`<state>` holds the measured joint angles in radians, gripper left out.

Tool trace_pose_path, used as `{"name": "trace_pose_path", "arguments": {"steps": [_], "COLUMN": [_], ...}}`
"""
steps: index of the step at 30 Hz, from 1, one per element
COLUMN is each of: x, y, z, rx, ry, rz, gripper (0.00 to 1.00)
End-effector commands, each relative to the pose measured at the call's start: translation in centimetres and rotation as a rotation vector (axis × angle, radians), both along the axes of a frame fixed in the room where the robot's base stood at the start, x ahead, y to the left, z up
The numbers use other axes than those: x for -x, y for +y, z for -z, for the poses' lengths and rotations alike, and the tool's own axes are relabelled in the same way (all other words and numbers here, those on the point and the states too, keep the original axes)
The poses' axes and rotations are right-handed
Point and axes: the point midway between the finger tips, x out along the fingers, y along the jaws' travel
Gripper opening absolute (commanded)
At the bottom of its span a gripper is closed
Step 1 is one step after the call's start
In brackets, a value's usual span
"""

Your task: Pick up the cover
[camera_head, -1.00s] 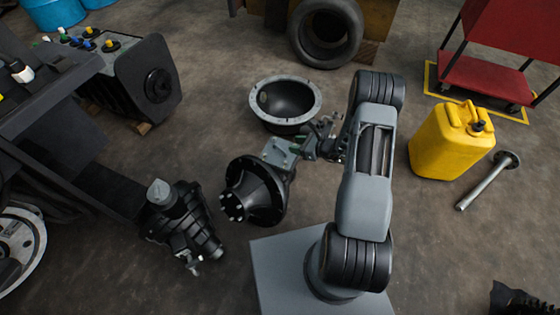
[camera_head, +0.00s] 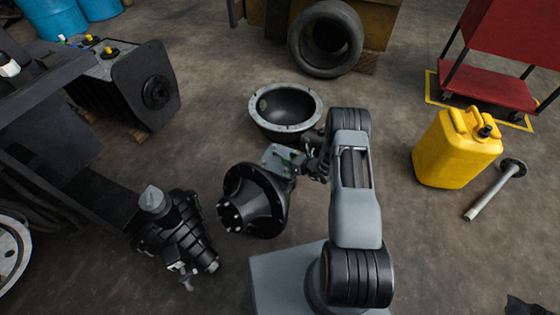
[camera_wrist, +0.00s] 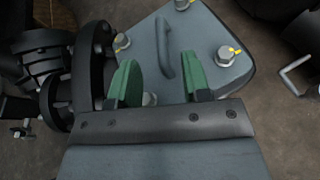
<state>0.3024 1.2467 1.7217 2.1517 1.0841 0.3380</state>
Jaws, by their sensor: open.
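The cover is a grey plate with rounded corners, several hex bolts with yellow marks and a raised bar handle; it fills the upper middle of the wrist view (camera_wrist: 203,30). In the head view the cover (camera_head: 273,154) shows small beside the black flanged housing (camera_head: 258,200). My gripper (camera_wrist: 159,62) has its two green fingers apart and empty. They reach over the lower part of the plate, on either side of the handle's lower end in the picture. Whether they touch the plate cannot be told.
A black bowl-shaped housing with a grey rim (camera_head: 258,118) stands behind the cover. A black gear unit (camera_head: 180,230) lies left, and a yellow canister (camera_head: 445,155) and a flanged shaft (camera_head: 490,195) stand and lie right. Bare floor lies between them.

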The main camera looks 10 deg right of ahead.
Motion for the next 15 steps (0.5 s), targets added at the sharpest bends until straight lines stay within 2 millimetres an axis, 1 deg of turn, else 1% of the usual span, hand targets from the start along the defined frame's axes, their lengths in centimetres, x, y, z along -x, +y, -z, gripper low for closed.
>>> {"name": "trace_pose_path", "arguments": {"steps": [5,9,15], "x": [-1.7,-3.1,-3.9], "y": [1.1,2.0,2.6], "z": [1.2,1.8,2.0], "rx": [0.002,0.001,0.0], "ry": [-0.001,-0.001,0.0], "rz": [-0.004,-0.003,-0.001], "gripper": [0.44,0.44,0.44]}}
